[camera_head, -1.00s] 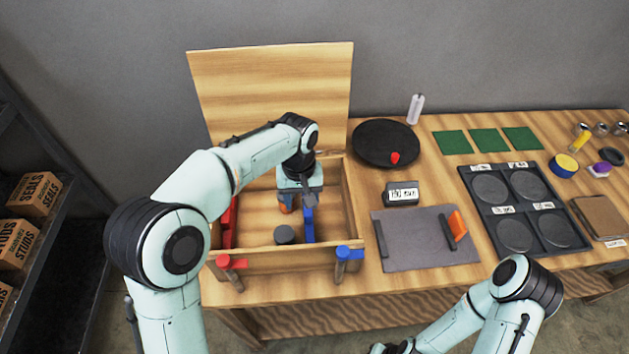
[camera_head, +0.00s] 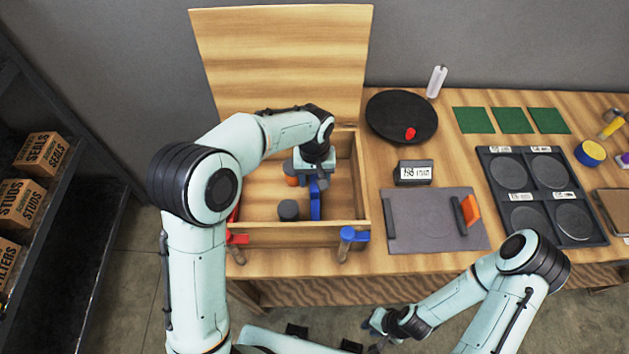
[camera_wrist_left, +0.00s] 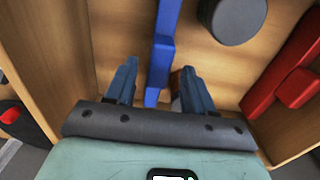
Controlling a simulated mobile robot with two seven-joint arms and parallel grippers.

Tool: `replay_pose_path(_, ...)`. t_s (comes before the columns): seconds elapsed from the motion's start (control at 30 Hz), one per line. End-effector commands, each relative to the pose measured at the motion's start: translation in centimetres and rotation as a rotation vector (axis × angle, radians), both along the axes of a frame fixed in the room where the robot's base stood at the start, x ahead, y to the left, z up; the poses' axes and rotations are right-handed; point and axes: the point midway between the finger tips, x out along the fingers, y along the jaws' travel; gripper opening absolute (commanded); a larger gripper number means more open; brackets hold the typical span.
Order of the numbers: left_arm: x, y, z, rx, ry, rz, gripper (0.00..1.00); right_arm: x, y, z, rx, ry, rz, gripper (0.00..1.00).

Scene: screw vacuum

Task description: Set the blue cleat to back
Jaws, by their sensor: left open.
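The blue cleat (camera_head: 315,202) is a long narrow bar inside the open wooden box (camera_head: 297,235), and it also shows in the left wrist view (camera_wrist_left: 163,50). My left gripper (camera_head: 312,180) is down in the box over the cleat's far part. In the left wrist view its open fingers (camera_wrist_left: 160,80) stand on either side of the blue bar, with gaps visible. The cleat's far end is partly hidden by the gripper in the head view. My right gripper (camera_head: 378,325) is low near the bottom edge, away from the box; its fingers are unclear.
A dark grey cylinder (camera_head: 288,210) stands left of the blue cleat. A red cleat (camera_wrist_left: 290,80) lies along the box's side wall. An orange round object (camera_head: 292,181) is beside my left gripper. Red (camera_head: 236,239) and blue (camera_head: 353,235) handles sit at the box's front.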

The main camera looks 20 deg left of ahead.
Motion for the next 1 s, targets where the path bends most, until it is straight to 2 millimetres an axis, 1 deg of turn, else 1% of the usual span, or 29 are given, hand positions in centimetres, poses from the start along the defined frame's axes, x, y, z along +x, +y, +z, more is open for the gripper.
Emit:
replay_pose_path(0.03,0.0,0.0,-0.7,0.001,0.002,0.0,0.53,0.0,0.0,-0.1,0.0,0.0,0.0,0.23)
replay_pose_path(0.1,0.0,0.0,-1.3,0.001,0.001,0.0,0.53,-0.1,0.0,-0.1,0.0,0.0,0.0,0.23)
replay_pose_path(0.2,0.0,0.0,-1.8,0.001,0.0,0.0,0.53,-0.1,0.0,-0.1,0.0,0.001,0.0,0.23)
replay_pose_path(0.5,0.0,0.0,-1.9,0.0,-0.001,0.0,0.53,-0.1,0.0,-0.1,0.0,0.0,0.0,0.23)
replay_pose_path(0.57,0.0,0.0,-1.9,0.0,-0.001,0.0,0.34,-0.1,0.0,-0.1,0.0,0.001,0.0,0.23)
replay_pose_path(0.6,0.0,0.0,-1.9,0.0,-0.001,0.0,0.21,-0.1,0.0,-0.1,0.0,0.0,0.0,0.23)
replay_pose_path(0.67,0.0,0.0,-1.9,0.0,-0.001,0.0,0.01,-0.1,0.0,-0.1,0.0,0.0,0.0,0.23)
replay_pose_path(0.87,0.0,-0.1,-1.9,0.0,-0.001,0.0,0.0,0.0,0.0,-0.1,0.0,0.0,0.0,0.23)
replay_pose_path(1.0,0.2,-0.6,-1.9,0.0,0.0,-0.001,0.0,0.1,0.0,0.1,0.0,-0.001,0.0,0.23)
